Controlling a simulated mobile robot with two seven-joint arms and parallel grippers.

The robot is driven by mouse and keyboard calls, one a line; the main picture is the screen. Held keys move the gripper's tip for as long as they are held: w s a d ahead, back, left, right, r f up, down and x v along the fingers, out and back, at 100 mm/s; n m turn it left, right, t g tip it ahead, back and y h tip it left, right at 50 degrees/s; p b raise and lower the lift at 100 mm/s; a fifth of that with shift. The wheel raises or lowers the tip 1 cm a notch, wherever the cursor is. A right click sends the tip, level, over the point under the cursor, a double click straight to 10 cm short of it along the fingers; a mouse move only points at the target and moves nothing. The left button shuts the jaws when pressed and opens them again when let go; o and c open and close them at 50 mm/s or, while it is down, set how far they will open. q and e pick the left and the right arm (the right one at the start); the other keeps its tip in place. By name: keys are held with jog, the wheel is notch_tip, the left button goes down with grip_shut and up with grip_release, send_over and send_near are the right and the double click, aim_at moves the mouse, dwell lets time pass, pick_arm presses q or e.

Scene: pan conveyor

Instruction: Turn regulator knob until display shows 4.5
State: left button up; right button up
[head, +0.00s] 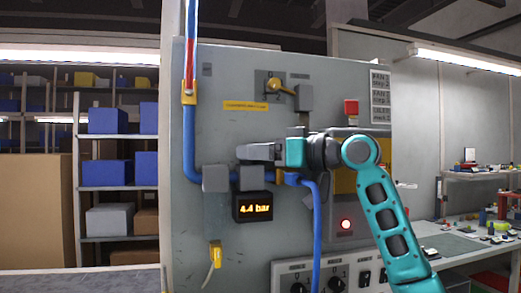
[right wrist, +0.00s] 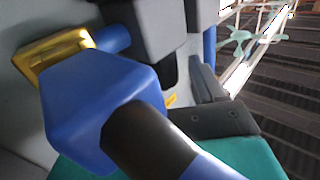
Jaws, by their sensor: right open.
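The pressure display (head: 254,207) on the grey panel reads 4.4 bar in orange digits. Right above it is a small grey regulator block (head: 251,179) in the blue pipe line. My right gripper (head: 243,152) reaches in from the right, its fingers pointing left just above that block. Its jaws are open. I cannot make out the regulator knob apart from the gripper, nor whether the fingers touch it. In the right wrist view a dark grey finger (right wrist: 207,85) shows beside grey blocks (right wrist: 150,25). My left gripper is not in view.
A blue pipe (head: 189,130) runs down the panel (head: 225,80), and a blue hose (head: 317,225) hangs below my right wrist. A blue fitting (right wrist: 95,100) is close to the wrist camera. A yellow-handled valve (head: 283,87) and red button (head: 351,107) are above. Shelves stand left.

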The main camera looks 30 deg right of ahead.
jog(key=shift+c, duration=0.8)
jog(key=c, duration=0.9)
jog(key=shift+h, duration=0.3)
jog(key=shift+a+m+t+h, duration=0.1)
jog(key=shift+m+t+h, duration=0.3)
jog(key=shift+m, duration=0.1)
jog(key=o, duration=1.1)
jog(key=shift+c, duration=0.2)
